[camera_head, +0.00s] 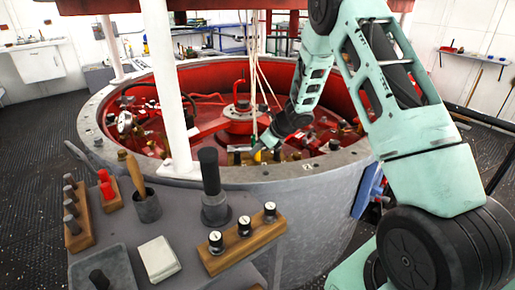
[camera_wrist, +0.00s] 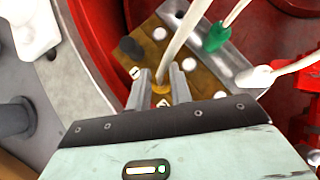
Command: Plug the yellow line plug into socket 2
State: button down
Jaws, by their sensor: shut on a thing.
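My gripper (camera_wrist: 160,88) is shut on the yellow line plug (camera_wrist: 160,90), which sits between its two fingers with a pale line rising from it. In the head view my gripper (camera_head: 262,149) reaches over the red-lined well, with the yellow line plug (camera_head: 257,156) at its tip. The brown socket board (camera_wrist: 190,59) lies right below the fingers in the wrist view, with small numbered white tags near them. The plug's lower end and the socket under it are hidden, so I cannot tell whether it is seated.
A green plug (camera_wrist: 215,38) and a white plug (camera_wrist: 255,77) with lines stand at the board's metal strip. Red fittings (camera_wrist: 305,85) are to the right. The well's grey rim (camera_head: 310,168) and a white post (camera_head: 165,80) are close by. Wooden racks (camera_head: 243,244) stand in front.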

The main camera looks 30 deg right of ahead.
jog(key=shift+f, duration=0.15)
jog(key=c, duration=1.2)
grip_release()
jog(key=shift+o, duration=0.2)
jog(key=v, duration=1.7)
jog(key=shift+s+d, duration=0.1)
